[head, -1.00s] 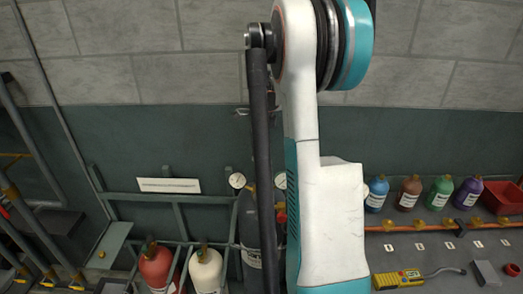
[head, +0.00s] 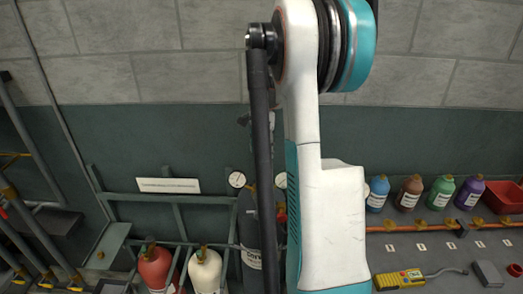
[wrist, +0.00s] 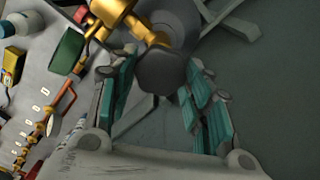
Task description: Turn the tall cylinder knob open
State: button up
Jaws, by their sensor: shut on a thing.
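The tall dark grey cylinder (head: 248,230) stands in a rack behind my arm in the head view, which hides part of it. In the wrist view, a dark, blunt-ended knob-like piece (wrist: 163,75) lies between the fingers of my gripper (wrist: 163,65), beside brass fittings (wrist: 114,14). My gripper is shut on this piece, with a teal-padded finger on each side. I cannot tell exactly how the pads touch it. In the head view, my gripper is mostly hidden behind my arm.
A red bottle (head: 155,266) and a cream bottle (head: 205,270) stand left of the tall cylinder. A pressure gauge (head: 237,180) sits near its top. On the right, a bench (head: 440,245) carries several coloured bottles, a yellow meter (head: 400,279) and a red bin (head: 503,197).

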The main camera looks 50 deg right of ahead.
jog(key=n, duration=0.5)
jog(key=shift+n, duration=0.4)
jog(key=n, duration=0.5)
jog(key=shift+w+b, duration=0.1)
jog(key=shift+b, duration=0.25)
jog(key=shift+n, duration=0.4)
jog(key=o, duration=1.1)
jog(key=shift+c, duration=0.2)
notch_tip(320, 180, up, 12)
